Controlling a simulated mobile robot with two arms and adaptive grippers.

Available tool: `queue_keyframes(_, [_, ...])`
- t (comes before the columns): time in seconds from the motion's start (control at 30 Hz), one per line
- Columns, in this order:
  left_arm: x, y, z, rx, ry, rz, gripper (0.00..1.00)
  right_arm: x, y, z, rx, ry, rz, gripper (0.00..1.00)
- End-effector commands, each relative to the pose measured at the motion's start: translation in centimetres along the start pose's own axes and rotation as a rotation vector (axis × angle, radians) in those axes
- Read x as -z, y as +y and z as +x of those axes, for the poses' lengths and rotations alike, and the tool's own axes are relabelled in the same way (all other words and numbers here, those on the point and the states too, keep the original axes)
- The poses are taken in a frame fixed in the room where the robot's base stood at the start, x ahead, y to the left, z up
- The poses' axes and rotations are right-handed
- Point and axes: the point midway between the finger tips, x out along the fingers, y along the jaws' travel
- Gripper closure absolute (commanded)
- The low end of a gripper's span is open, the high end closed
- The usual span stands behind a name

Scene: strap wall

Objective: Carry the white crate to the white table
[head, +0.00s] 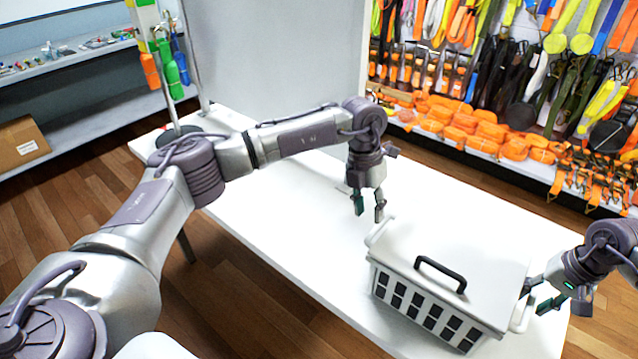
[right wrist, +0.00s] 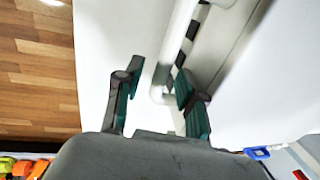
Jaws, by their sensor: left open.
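The white crate (head: 485,254) sits on the white table (head: 285,225) near its right end. It has dark slots in its side, a black handle (head: 441,272) on top and a white bar handle at each end. My left gripper (head: 369,214) is open and empty, pointing down just above the crate's left end handle (head: 380,231). My right gripper (head: 535,297) is at the crate's right end. In the right wrist view, its fingers (right wrist: 159,80) are apart, on either side of the end handle (right wrist: 180,40). Whether they touch it, I cannot tell.
A grey panel (head: 275,55) rises behind the table. A wall of straps (head: 500,90) is at the back right. A cardboard box (head: 20,146) sits at left. The table's middle is clear.

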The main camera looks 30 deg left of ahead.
Motion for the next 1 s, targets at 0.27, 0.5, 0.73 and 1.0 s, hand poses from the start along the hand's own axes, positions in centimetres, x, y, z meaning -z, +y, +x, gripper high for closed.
queue_keyframes(0.27, [0.0, 0.0, 0.0, 0.0, 0.0, 0.0, 0.6, 0.1, 0.1, -5.9, 0.0, 0.004, 0.001, 0.6])
queue_keyframes(0.5, [0.0, 0.0, 0.1, 0.0, 0.0, 0.0, 0.6, 0.0, 0.1, -9.7, -0.001, 0.001, 0.002, 0.6])
queue_keyframes(0.73, [0.0, 0.0, 0.1, 0.0, 0.0, 0.0, 0.6, 0.0, 0.1, -10.8, -0.002, 0.0, 0.002, 0.6])
queue_keyframes(1.0, [0.0, 0.0, 0.1, 0.0, 0.0, 0.0, 0.6, 0.0, 0.1, -10.7, -0.001, -0.001, 0.002, 0.6])
